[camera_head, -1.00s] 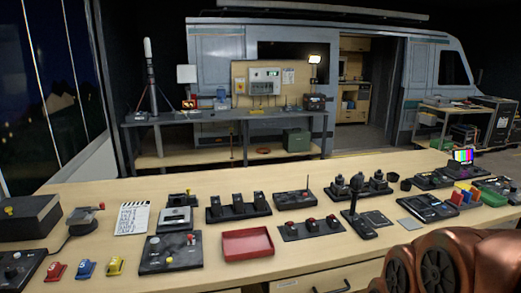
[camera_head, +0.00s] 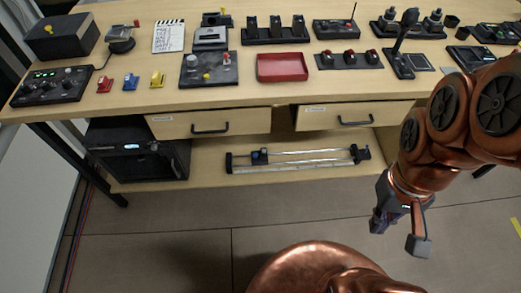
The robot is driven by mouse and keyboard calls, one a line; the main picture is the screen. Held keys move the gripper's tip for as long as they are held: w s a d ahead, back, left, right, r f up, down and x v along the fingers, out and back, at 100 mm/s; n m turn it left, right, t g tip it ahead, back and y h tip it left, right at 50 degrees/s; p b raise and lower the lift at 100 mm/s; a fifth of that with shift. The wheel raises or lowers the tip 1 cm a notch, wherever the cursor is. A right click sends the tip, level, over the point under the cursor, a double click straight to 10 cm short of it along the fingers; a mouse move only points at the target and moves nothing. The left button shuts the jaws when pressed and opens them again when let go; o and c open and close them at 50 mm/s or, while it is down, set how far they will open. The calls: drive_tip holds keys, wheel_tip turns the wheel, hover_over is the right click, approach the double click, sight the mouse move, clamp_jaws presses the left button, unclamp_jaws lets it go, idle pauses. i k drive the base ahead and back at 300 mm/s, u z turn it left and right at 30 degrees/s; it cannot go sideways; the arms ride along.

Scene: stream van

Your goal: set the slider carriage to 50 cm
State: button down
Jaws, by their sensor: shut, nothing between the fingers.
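The slider (camera_head: 310,161) lies on the lower shelf under the bench. It is a long silver rail with dark end blocks. Any scale marks are too small to read. My gripper (camera_head: 401,232) hangs at the right, over the floor in front of the shelf, pointing down. It is shut and empty, apart from the slider.
A black box (camera_head: 140,160) with a small light stands left of the slider. A red tray (camera_head: 282,68) and several switch panels are on the benchtop. The floor in front is clear.

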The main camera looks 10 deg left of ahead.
sight(256, 158)
drive_tip(key=z, duration=0.3)
drive_tip(key=i, duration=0.35)
drive_tip(key=u, duration=2.6)
